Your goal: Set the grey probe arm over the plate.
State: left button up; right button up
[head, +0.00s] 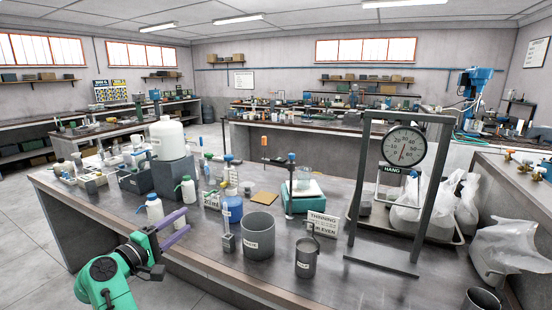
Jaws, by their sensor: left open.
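A teal box with a pale top plate (302,193) stands mid-table, with a clear vessel on it. A thin upright with a blue top (291,158) rises at its left edge, and a thin grey arm (278,161) seems to reach left from it, near an orange-handled piece (264,141). I cannot tell for sure that this is the probe arm. My left gripper (187,220) has purple fingers, is open and empty, and is at the table's front left edge, well apart from the plate. My right gripper is not in view.
A grey bucket (258,238), a smaller can (306,258) and a white sign (323,224) stand in front of the teal box. A dial scale frame (362,190) stands to the right. Bottles, including a white jug (168,138), crowd the left.

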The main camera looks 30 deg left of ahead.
aim_at(279, 162)
jog(key=i+j, duration=0.1)
jog(key=i, duration=1.2)
